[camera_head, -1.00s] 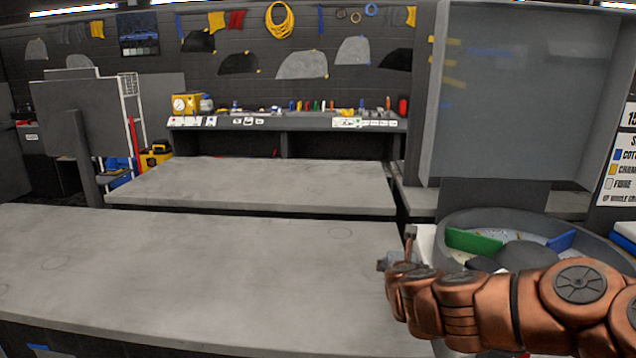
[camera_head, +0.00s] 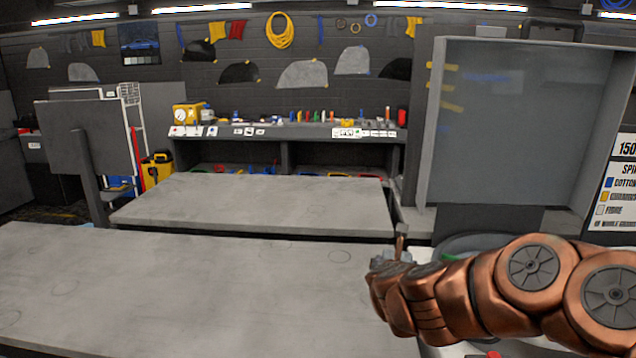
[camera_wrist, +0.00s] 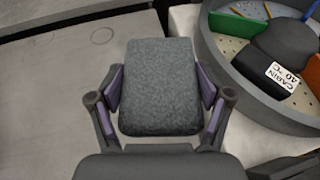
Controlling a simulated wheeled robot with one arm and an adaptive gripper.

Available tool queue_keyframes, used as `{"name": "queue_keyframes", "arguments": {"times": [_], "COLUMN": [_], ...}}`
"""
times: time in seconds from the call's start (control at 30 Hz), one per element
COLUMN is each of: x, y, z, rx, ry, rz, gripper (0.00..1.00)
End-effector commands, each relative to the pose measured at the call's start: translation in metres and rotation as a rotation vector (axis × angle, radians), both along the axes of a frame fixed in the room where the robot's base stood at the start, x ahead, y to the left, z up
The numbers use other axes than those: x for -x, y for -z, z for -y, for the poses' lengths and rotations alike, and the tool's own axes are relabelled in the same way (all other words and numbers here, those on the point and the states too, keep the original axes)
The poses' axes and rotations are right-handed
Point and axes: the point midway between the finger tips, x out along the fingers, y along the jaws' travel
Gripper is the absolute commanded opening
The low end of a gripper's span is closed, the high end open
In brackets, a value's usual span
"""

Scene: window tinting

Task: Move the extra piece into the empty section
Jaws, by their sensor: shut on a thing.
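My gripper (camera_wrist: 160,100) is shut on a grey, speckled, rounded block (camera_wrist: 160,70), with its purple pads against the block's two sides. The block hangs above the grey bench in the wrist view, left of a round grey container (camera_wrist: 212,68). In the head view my gripper (camera_head: 392,262) is beside the container (camera_head: 470,244), which my copper arm mostly hides.
A long grey bench (camera_head: 180,285) stretches to the left, largely clear, with a second clear bench (camera_head: 250,200) behind it. A large grey-framed panel (camera_head: 515,120) stands behind the container. A shelf with small tools (camera_head: 290,130) lines the back wall.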

Motion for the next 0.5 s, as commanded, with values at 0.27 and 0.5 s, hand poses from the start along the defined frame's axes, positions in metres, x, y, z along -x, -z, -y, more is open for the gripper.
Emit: {"name": "queue_keyframes", "arguments": {"times": [0.27, 0.5], "x": [0.0, 0.001], "y": [-0.046, -0.053], "z": [0.001, 0.0], "rx": [0.002, -0.003], "ry": [0.004, 0.005], "rz": [-0.002, -0.004], "gripper": [0.39, 0.39]}}
